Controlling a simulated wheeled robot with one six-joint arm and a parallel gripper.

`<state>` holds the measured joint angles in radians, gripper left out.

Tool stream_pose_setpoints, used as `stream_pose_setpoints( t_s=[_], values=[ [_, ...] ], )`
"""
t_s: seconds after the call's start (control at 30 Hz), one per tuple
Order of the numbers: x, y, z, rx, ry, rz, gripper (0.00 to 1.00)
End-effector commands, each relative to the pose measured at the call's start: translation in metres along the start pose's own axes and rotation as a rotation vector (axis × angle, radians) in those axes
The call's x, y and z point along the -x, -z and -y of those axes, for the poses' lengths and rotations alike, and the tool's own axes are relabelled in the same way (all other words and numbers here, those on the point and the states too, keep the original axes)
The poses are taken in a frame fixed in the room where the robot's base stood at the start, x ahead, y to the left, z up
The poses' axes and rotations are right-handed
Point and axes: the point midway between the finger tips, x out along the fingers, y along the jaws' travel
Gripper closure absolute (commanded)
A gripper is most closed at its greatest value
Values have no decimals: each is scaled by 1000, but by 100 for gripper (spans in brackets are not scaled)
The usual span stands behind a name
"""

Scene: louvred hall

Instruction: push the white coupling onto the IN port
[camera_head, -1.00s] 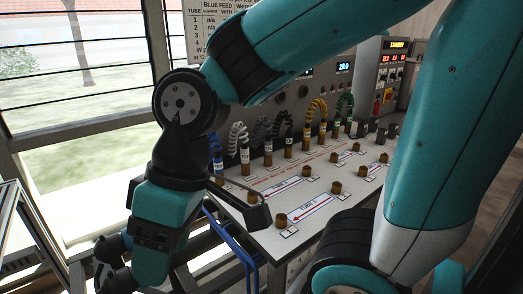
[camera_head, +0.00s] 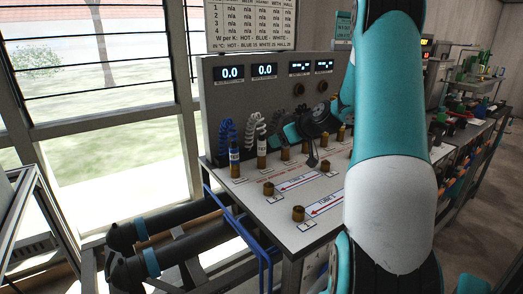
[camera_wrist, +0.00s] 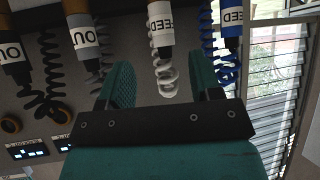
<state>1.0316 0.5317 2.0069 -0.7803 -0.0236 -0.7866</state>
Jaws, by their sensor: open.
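The white coupling (camera_wrist: 160,22) carries a "FEED" label and a coiled white hose (camera_wrist: 165,78) in the wrist view, which looks upside down. My gripper (camera_wrist: 161,62) is open. Its two teal fingers stand either side of the hose coil, with the coupling just beyond the fingertips; I see no contact. In the head view the white coupling (camera_head: 262,152) stands upright on the bench, left of my wrist. Brass ports (camera_head: 268,188) (camera_head: 298,213) stand at the near ends of lines with red arrows. I cannot read which is IN.
A blue coupling (camera_head: 235,162) stands close left of the white one; it also shows in the wrist view (camera_wrist: 231,18). The panel (camera_head: 215,110) rises behind. Blue rails (camera_head: 235,225) edge the bench.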

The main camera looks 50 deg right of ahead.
Motion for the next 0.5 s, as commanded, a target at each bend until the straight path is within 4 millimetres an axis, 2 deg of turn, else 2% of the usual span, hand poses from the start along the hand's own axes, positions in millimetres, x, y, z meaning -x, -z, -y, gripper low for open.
stream_pose_setpoints(
  t_s=[0.5],
  values=[
    [-71,-2,2,2,4,2,42]
  ],
)
